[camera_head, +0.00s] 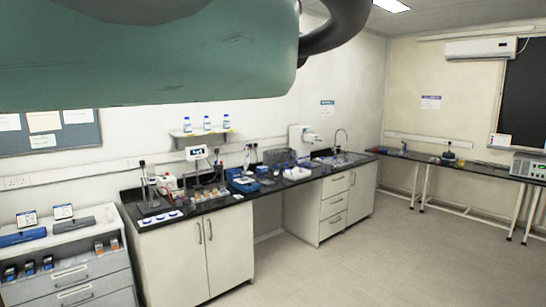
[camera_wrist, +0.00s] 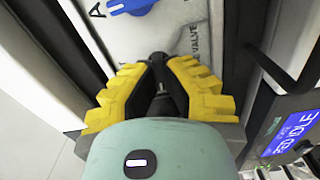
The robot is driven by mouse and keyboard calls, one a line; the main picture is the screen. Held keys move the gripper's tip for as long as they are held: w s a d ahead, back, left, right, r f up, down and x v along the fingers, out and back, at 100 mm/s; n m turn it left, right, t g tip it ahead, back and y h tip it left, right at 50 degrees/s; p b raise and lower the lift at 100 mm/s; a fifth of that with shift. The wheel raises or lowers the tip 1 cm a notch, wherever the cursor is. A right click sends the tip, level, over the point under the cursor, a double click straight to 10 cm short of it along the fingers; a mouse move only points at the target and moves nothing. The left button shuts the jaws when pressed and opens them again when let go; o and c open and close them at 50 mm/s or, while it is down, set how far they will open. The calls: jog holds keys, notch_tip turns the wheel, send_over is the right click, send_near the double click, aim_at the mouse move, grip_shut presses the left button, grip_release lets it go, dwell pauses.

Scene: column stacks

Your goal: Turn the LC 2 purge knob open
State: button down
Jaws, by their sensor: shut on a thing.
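In the wrist view, my gripper (camera_wrist: 160,62) has its yellow-padded fingers drawn together against a pale panel (camera_wrist: 165,32). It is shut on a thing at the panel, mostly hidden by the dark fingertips. The place, beside the printed word VALVE (camera_wrist: 194,40), fits the purge knob, but its label and turn angle are hidden. A blue knob (camera_wrist: 132,4) with a white mark is at the top edge, apart from the fingers. A letter A is printed to its left. My gripper is not seen in the head view.
In the wrist view, a lit blue display (camera_wrist: 292,130) and a dark curved bar (camera_wrist: 275,72) are at the right. The head view shows a black-topped bench (camera_head: 225,197) with lab devices, a drawer unit (camera_head: 75,275) at the left and open floor (camera_head: 370,255).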

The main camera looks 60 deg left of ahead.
jog(key=c, duration=1.4)
grip_release()
jog(key=shift+o, duration=0.2)
jog(key=a, duration=1.2)
jog(key=shift+s, duration=0.45)
